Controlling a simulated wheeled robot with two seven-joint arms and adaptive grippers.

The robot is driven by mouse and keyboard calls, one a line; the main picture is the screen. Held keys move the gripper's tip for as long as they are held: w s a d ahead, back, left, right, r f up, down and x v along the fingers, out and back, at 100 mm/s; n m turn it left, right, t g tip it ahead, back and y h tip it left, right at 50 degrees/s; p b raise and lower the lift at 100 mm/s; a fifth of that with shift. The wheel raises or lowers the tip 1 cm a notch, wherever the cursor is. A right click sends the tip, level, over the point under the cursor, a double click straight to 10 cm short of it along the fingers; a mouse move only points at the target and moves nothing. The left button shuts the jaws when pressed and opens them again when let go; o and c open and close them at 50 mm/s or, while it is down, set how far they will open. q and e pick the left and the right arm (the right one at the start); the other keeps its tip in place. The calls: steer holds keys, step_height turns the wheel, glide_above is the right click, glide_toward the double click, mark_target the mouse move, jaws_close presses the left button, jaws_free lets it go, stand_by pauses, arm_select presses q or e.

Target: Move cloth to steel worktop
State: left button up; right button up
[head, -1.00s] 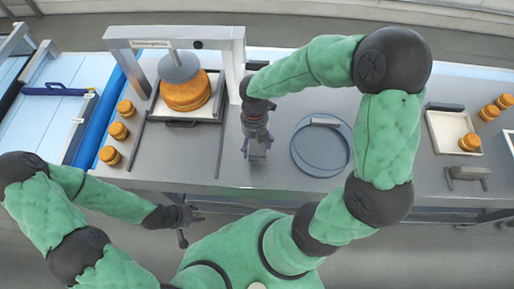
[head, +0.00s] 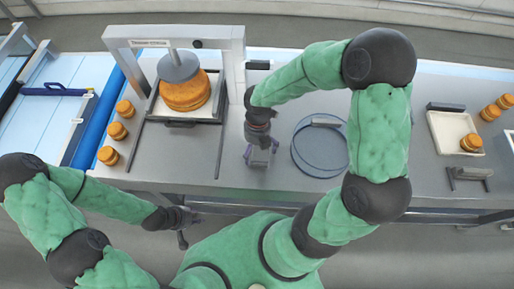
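The steel worktop (head: 215,165) is the long grey surface across the middle of the head view. My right gripper (head: 262,157) points down over it, left of the round blue-grey ring. Its fingers look spread, with a pale grey patch between them; I cannot tell whether that patch is cloth or bare steel. No cloth can be made out clearly elsewhere. My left gripper (head: 190,226) is in front of the worktop's near edge, empty, with its fingers apart.
A press frame (head: 175,40) stands over an orange filled round (head: 186,92). Several small rounds (head: 117,131) line its left. The blue-grey ring (head: 320,146) lies right of my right gripper. A pale tray (head: 452,131) and a grey bracket (head: 470,176) are further right.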

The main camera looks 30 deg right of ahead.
step_height(320, 180, up, 12)
steer(key=w+p, duration=0.1)
steer(key=p, duration=0.1)
steer(key=shift+w+d+r, duration=0.15)
steer(key=shift+w+d, duration=0.1)
steer(key=shift+d, duration=0.2)
stand_by(1.6)
